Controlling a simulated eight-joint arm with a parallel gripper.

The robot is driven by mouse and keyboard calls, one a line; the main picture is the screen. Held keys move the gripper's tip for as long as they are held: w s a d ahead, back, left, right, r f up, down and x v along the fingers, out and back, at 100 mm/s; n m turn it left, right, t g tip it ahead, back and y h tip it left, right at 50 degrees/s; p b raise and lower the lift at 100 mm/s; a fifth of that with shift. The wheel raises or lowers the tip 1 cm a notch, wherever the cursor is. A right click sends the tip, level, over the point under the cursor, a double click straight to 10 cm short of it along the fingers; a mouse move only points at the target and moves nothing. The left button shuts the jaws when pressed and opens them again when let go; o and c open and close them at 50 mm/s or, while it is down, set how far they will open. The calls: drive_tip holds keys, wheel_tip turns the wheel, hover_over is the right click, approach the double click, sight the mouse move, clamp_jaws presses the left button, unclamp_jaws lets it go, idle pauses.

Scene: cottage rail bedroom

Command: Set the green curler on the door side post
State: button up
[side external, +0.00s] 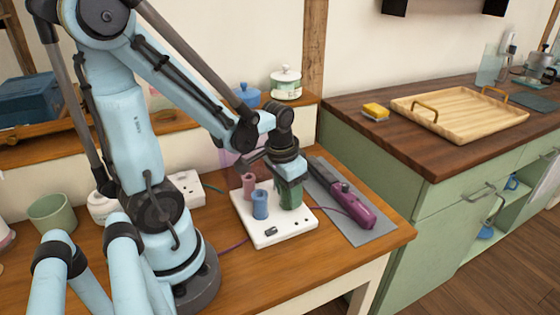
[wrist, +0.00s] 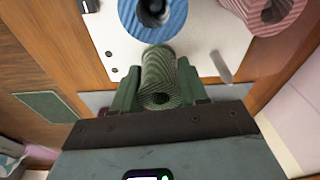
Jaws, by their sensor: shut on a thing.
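The green curler (side external: 291,197) is upright over the right part of the white curler base (side external: 270,235). My gripper (side external: 290,181) is shut on it from above. In the wrist view the ribbed green curler (wrist: 158,70) sits between the two fingers (wrist: 157,88). A blue curler (side external: 260,205) and a pink curler (side external: 249,186) stand on the base to its left. A bare grey post (wrist: 221,66) shows beside the green curler in the wrist view. The curler's lower end is partly hidden, so I cannot tell whether a post is inside it.
A purple-handled styling tool (side external: 352,207) lies on a grey mat (side external: 372,233) right of the base. A white power strip (side external: 188,187) and a green cup (side external: 52,213) stand left. Jars (side external: 286,84) line the shelf behind. A wooden tray (side external: 460,112) is on the counter.

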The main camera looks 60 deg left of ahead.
drive_tip(key=o, duration=1.1)
drive_tip(key=shift+s+d+r, duration=0.1)
drive_tip(key=shift+s+r, duration=0.2)
drive_tip(key=shift+r, duration=1.7)
drive_tip(key=shift+s+a+r, duration=0.1)
drive_tip(key=shift+s+r, duration=0.25)
drive_tip(key=shift+r, duration=1.6)
drive_tip(key=shift+s+d+r, duration=0.1)
drive_tip(key=shift+s+r, duration=0.2)
drive_tip(key=shift+r, duration=1.7)
drive_tip(key=w+d+t, duration=0.1)
drive_tip(key=d, duration=0.1)
drive_tip(key=w+d+f+m+t, duration=0.1)
drive_tip(key=d+t, duration=0.1)
drive_tip(key=d, duration=0.1)
drive_tip(key=w+d+t, duration=0.1)
drive_tip(key=d+t, duration=0.1)
drive_tip(key=shift+w+d+f, duration=0.3)
drive_tip(key=shift+w+f, duration=0.05)
drive_tip(key=shift+w, duration=0.05)
